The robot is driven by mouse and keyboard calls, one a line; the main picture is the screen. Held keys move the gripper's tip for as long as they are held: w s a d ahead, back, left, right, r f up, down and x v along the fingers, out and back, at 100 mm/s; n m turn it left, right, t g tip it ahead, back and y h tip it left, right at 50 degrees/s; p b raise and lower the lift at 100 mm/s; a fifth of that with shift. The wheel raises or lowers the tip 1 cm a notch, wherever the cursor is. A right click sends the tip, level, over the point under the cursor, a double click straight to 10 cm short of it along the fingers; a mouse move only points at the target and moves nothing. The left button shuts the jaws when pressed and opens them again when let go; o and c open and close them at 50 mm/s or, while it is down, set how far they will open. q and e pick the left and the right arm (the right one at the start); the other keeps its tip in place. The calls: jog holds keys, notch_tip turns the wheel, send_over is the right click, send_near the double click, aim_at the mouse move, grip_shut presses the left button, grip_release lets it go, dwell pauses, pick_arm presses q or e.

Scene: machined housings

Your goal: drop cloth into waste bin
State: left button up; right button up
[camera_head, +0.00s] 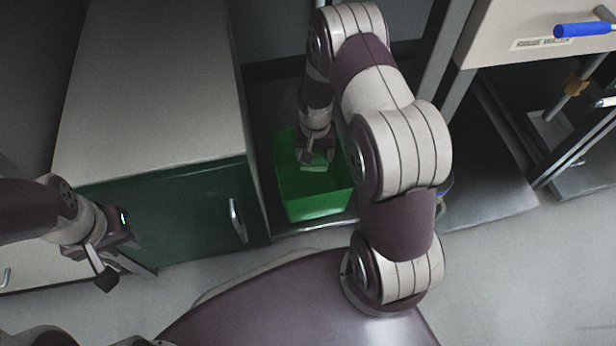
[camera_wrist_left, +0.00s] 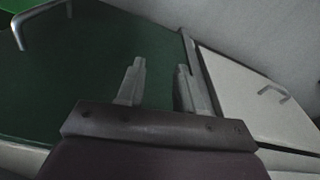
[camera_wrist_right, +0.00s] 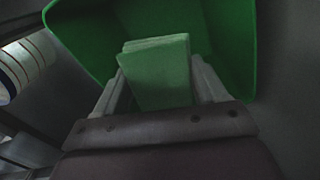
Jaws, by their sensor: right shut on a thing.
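The waste bin is a green open-topped box (camera_head: 318,205) on the floor beside the green cabinet in the head view. Its green inner wall (camera_wrist_right: 95,35) also fills much of the right wrist view. My right gripper (camera_head: 314,160) points down at the bin's opening. It is shut on the cloth, a folded pale green piece (camera_wrist_right: 158,75) held between the fingers in the right wrist view. In the head view only a small part of the cloth (camera_head: 316,167) shows below the gripper. My left gripper (camera_wrist_left: 158,82) is empty, with its fingers apart, in front of the cabinet.
A cabinet with a grey top (camera_head: 155,90) and green front stands left of the bin, its handle (camera_head: 238,220) facing me. A metal frame with a blue-handled drawer (camera_head: 530,35) stands at the right. Open floor (camera_head: 510,275) lies at the lower right.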

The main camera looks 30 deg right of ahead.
jog(key=shift+r, duration=0.1)
jog(key=o, duration=1.1)
notch_tip(320, 180, up, 8)
jog(key=p, duration=0.5)
jog(key=shift+f, duration=0.25)
